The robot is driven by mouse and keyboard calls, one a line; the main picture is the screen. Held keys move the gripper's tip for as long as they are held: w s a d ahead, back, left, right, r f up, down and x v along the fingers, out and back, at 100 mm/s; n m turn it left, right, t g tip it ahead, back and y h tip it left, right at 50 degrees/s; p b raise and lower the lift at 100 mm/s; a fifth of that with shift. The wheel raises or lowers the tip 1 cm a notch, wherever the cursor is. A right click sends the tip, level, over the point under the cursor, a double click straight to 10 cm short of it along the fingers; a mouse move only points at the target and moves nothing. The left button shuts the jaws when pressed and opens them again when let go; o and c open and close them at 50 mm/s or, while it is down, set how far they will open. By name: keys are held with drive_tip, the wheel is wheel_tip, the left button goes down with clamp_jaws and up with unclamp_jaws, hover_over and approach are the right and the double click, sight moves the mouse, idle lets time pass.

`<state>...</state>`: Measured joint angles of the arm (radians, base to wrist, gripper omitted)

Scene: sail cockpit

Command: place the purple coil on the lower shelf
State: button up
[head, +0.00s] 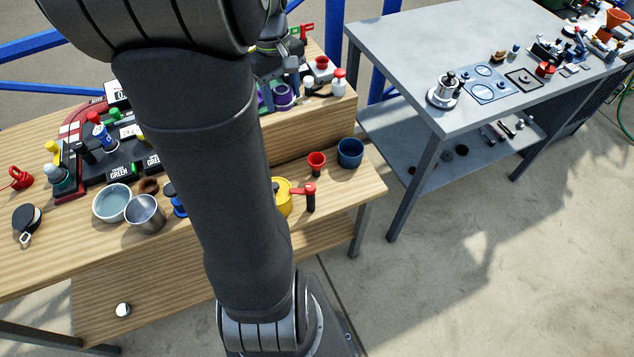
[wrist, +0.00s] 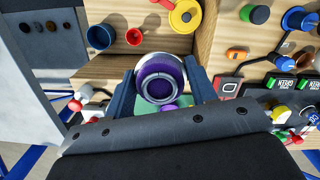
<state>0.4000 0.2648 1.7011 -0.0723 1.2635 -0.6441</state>
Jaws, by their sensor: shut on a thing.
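The purple coil (wrist: 162,80), a ring with a pale grey centre, sits between the two dark blue fingers of my gripper (wrist: 163,92) in the wrist view. My gripper is shut on it. The coil also shows in the head view (head: 284,96), at the raised back level of the wooden bench, partly hidden by my arm. I cannot tell whether it still touches the surface beneath. The wooden bench has a lower shelf (head: 170,285) under its top. The grey table has a lower shelf (head: 400,128) too.
A white-topped cap (head: 123,310) stands on the wooden lower shelf, otherwise largely bare where visible. A red cup (head: 316,163), a blue cup (head: 350,153) and a yellow pot (head: 283,198) stand on the bench. White bottles (head: 338,82) stand close right of the coil.

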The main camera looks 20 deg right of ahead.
drive_tip(key=s+d+m+y, duration=0.1)
drive_tip(key=s+d+m, duration=1.05)
drive_tip(key=s, duration=0.65)
drive_tip(key=n, duration=0.2)
hover_over(329, 197)
wheel_tip(329, 197, down, 31)
drive_tip(key=shift+w+f, duration=0.1)
drive_tip(key=shift+w, duration=0.05)
drive_tip(key=shift+f, duration=1.95)
drive_tip(key=shift+f, duration=0.15)
drive_tip(key=o, duration=1.1)
drive_tip(key=shift+o, duration=0.2)
